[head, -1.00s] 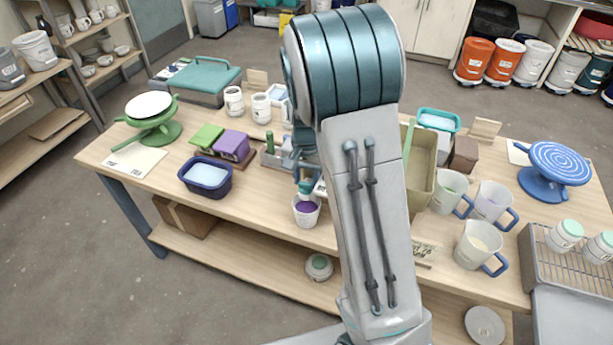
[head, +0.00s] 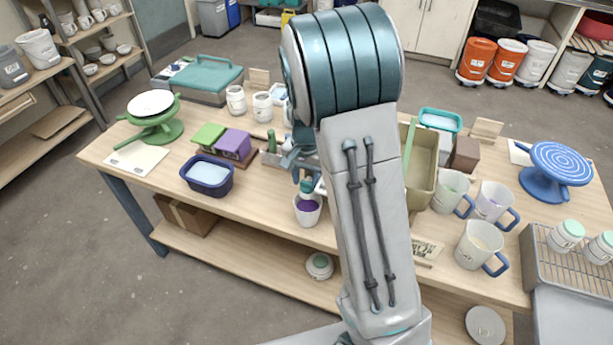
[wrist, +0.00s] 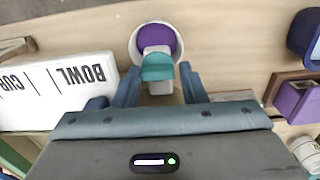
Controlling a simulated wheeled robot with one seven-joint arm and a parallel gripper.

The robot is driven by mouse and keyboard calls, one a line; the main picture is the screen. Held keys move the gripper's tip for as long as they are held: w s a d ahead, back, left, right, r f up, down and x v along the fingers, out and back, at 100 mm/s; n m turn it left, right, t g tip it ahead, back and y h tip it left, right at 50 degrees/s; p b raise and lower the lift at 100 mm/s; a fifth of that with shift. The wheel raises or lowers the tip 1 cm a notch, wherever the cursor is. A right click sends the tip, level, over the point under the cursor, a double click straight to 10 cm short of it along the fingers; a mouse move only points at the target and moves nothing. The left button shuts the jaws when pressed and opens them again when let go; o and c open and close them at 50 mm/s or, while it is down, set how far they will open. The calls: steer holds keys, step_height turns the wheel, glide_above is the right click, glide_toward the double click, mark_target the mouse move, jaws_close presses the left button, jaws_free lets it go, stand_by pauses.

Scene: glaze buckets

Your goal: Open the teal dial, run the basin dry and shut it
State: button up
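A teal dial (wrist: 157,67), blocky in shape, shows in the wrist view over a white cup-like vessel (wrist: 170,30) with purple inside. My gripper (wrist: 158,72) is open, its two blue-grey fingers on either side of the dial with small gaps visible. Whether either finger touches it I cannot tell. In the head view the dial (head: 306,186) is small, just above the white vessel (head: 308,212) at the table's front edge, with my gripper (head: 300,163) behind it, partly covered by my arm. Which body the dial belongs to is unclear; I cannot make out a basin there or any flow.
A white box lettered BOWL and CUP (wrist: 60,90) lies close left of my gripper in the wrist view. A navy tub (head: 207,176) and purple block (head: 233,145) stand to the left. An olive bin (head: 422,170) and several mugs stand right of my arm.

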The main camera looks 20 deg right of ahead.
mark_target(306, 182)
steer(key=shift+s, duration=0.15)
steer(key=shift+d+r+p, duration=0.1)
steer(key=shift+r+p, duration=0.4)
step_height(306, 182, up, 7)
steer(key=p, duration=0.5)
steer(key=shift+r, duration=0.15)
steer(key=s+r+n+t+b, duration=0.1)
steer(key=s+r, duration=0.4)
steer(key=s, duration=0.5)
steer(key=s+r+n+t+b, duration=0.2)
steer(key=s+r+n, duration=0.3)
steer(key=s, duration=0.6)
steer(key=shift+s+a+n+t, duration=0.15)
steer(key=shift+a+n+t, duration=0.25)
steer(key=shift+n, duration=0.4)
steer(key=shift+r, duration=0.1)
stand_by(0.6)
